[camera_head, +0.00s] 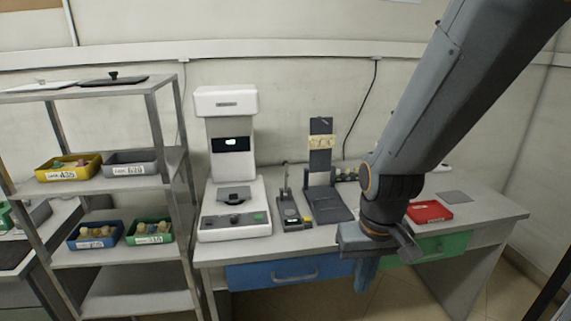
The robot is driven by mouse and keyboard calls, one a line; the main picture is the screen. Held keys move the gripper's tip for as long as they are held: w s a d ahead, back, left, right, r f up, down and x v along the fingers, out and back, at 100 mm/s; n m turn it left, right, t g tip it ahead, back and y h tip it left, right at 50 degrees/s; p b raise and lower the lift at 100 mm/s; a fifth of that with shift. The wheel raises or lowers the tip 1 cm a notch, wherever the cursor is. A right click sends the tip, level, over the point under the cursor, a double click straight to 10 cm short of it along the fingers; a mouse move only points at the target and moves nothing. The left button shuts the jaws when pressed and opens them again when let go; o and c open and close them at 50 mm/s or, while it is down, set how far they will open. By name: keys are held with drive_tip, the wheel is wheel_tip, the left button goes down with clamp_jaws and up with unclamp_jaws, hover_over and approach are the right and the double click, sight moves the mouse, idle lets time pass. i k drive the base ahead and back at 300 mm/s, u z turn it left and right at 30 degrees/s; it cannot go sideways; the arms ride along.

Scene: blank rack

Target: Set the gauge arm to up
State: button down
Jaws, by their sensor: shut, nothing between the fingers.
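Two devices on the desk could carry the gauge arm, and I cannot tell for sure which one does. A small dark unit (294,217) has a thin lever (285,178) that stands close to upright at its back left. Beside it on the right, a dark stand (330,206) has an upright plate (320,165) with a beige band across it and a small light mark near its top. My gripper (366,277) points down in front of the desk's front edge, right of both devices. It is shut and empty, apart from everything.
A white machine (233,190) stands left of the small unit. A red tray (429,212) lies at the desk's right. The desk has a blue drawer (290,273) and a green drawer (450,247). A metal shelf with bins, including a yellow bin (69,174), stands at left.

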sight(284, 163)
drive_tip(key=u, duration=0.5)
drive_tip(key=i, duration=0.95)
drive_tip(key=z, duration=0.2)
